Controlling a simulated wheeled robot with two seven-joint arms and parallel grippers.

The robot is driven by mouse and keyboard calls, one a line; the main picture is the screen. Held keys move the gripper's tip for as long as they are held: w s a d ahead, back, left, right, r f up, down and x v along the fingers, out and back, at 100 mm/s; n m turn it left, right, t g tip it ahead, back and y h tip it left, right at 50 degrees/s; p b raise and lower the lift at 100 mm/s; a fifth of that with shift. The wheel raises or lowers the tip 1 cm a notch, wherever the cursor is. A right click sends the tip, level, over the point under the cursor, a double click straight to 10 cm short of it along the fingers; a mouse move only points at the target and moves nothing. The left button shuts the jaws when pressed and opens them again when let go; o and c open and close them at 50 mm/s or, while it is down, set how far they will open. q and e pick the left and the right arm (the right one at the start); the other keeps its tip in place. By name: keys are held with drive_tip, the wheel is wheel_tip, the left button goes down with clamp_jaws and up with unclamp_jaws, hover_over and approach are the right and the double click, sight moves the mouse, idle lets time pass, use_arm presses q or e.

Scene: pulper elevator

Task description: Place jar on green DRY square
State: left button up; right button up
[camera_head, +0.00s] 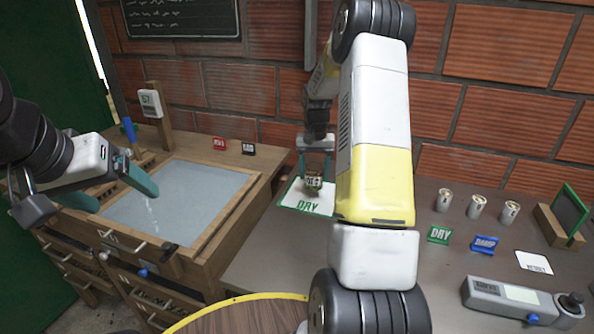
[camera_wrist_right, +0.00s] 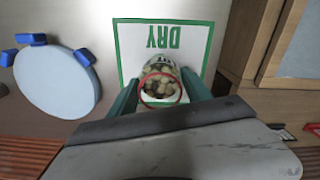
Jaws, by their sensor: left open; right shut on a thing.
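The jar (camera_head: 314,180) is a small clear jar of pale beans, upright at the green-bordered DRY square (camera_head: 307,206). In the right wrist view the jar (camera_wrist_right: 161,84) shows from above, within the outline of the DRY square (camera_wrist_right: 125,45). I cannot tell whether its base touches the square. My right gripper (camera_head: 316,165) is shut on the jar, with one finger on each side. Its fingers also show in the right wrist view (camera_wrist_right: 162,92). My left gripper (camera_head: 112,195) is open and empty over the left side of the wooden tray bench.
The wooden bench with a grey tray (camera_head: 182,207) stands at the left. Small DRY (camera_head: 439,234) and DAMP (camera_head: 485,245) signs, several cans (camera_head: 476,207) and a grey meter (camera_head: 520,300) are on the right counter. A round blue-grey disc (camera_wrist_right: 57,80) lies beside the square.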

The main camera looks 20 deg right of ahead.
sight(313, 179)
drive_tip(key=shift+w+d+f, duration=0.1)
drive_tip(key=shift+w+d, duration=0.05)
drive_tip(key=shift+w, duration=0.4)
drive_tip(key=shift+f, duration=1.65)
drive_tip(key=shift+f, duration=0.1)
drive_tip(key=o, duration=1.7)
drive_tip(key=shift+f, duration=0.1)
